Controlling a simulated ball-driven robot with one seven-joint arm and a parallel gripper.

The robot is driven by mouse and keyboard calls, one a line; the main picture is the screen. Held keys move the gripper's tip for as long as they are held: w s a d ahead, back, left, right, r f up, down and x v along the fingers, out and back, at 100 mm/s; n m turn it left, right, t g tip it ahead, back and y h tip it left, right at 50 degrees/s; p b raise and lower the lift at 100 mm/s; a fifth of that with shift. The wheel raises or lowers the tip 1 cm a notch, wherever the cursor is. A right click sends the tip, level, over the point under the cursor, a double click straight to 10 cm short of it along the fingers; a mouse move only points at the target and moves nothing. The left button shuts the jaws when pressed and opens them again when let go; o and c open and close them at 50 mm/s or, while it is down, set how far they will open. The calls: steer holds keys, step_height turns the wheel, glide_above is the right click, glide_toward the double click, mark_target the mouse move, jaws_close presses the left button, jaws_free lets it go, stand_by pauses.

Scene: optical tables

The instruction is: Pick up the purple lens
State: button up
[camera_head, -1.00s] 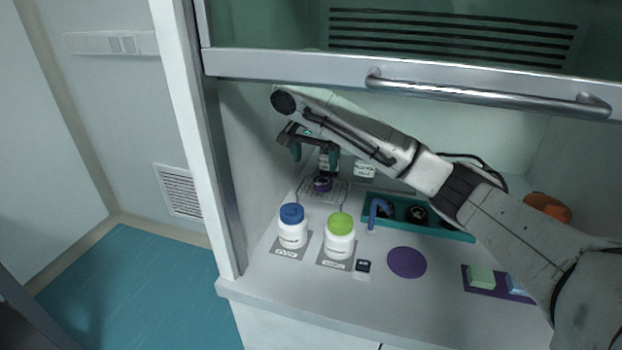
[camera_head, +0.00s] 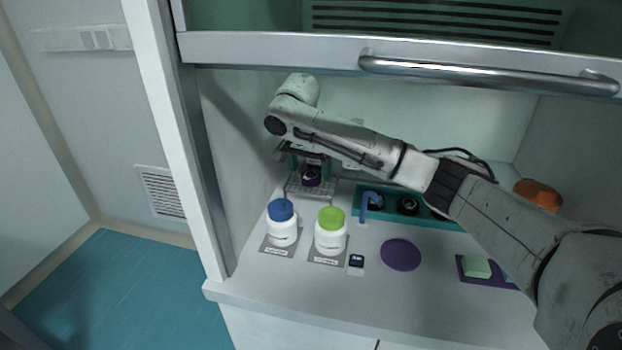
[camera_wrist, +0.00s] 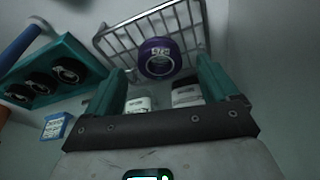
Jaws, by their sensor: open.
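The purple lens (camera_wrist: 159,59) is a short dark purple ring. In the wrist view it rests against a metal wire rack (camera_wrist: 122,41), ahead of my gripper and roughly between its fingers. In the head view the lens (camera_head: 312,178) shows on the wire rack (camera_head: 297,188) at the back left of the worktop, just below my gripper (camera_head: 305,165). My gripper (camera_wrist: 163,88) has two teal fingers spread wide apart, with nothing held between them. Whether a fingertip touches the rack cannot be told.
A blue-capped jar (camera_head: 282,222) and a green-capped jar (camera_head: 330,231) stand in front of the rack. A teal tray (camera_head: 437,217) with dark round parts is to the right. Two bottles (camera_wrist: 186,93) (camera_wrist: 138,104) stand close to my fingers. A raised sash (camera_head: 300,50) spans above.

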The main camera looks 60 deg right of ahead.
mark_target(311, 175)
steer(key=shift+x, duration=1.1)
steer(key=c, duration=1.2)
steer(key=shift+c, duration=0.2)
steer(key=shift+r, duration=0.2)
step_height(311, 175, up, 18)
steer(key=p, duration=0.2)
steer(key=shift+f, duration=0.15)
